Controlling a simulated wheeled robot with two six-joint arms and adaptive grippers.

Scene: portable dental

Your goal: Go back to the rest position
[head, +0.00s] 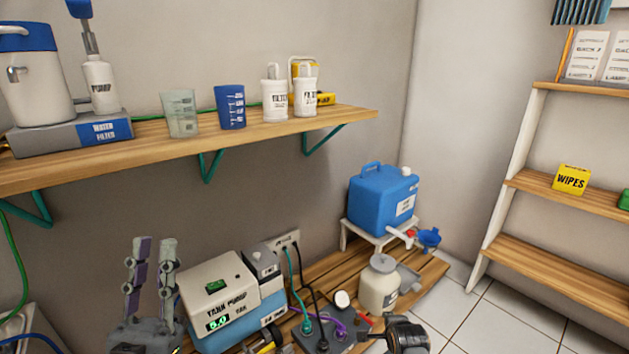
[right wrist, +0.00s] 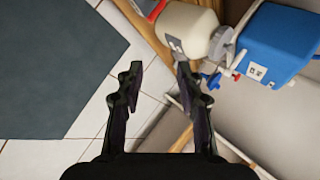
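My left gripper (head: 154,246) points upward at the lower left of the head view. Its two fingers stand apart with nothing between them, left of the tank pump (head: 233,283). My right gripper (right wrist: 158,75) is open and empty in the right wrist view, with floor tiles showing between its fingers. In the head view only a dark part, probably of my right arm, shows at the bottom edge right of centre; its fingers cannot be made out there.
A blue jug (head: 382,200) stands on a white stand, with a cream bottle (head: 379,284) in front. A wall shelf (head: 345,117) holds cups, filters and a dispenser (head: 32,80). A power strip (head: 328,337) with cables lies low. Tiled floor (head: 505,318) is clear at right, before shelves with wipes (head: 571,180).

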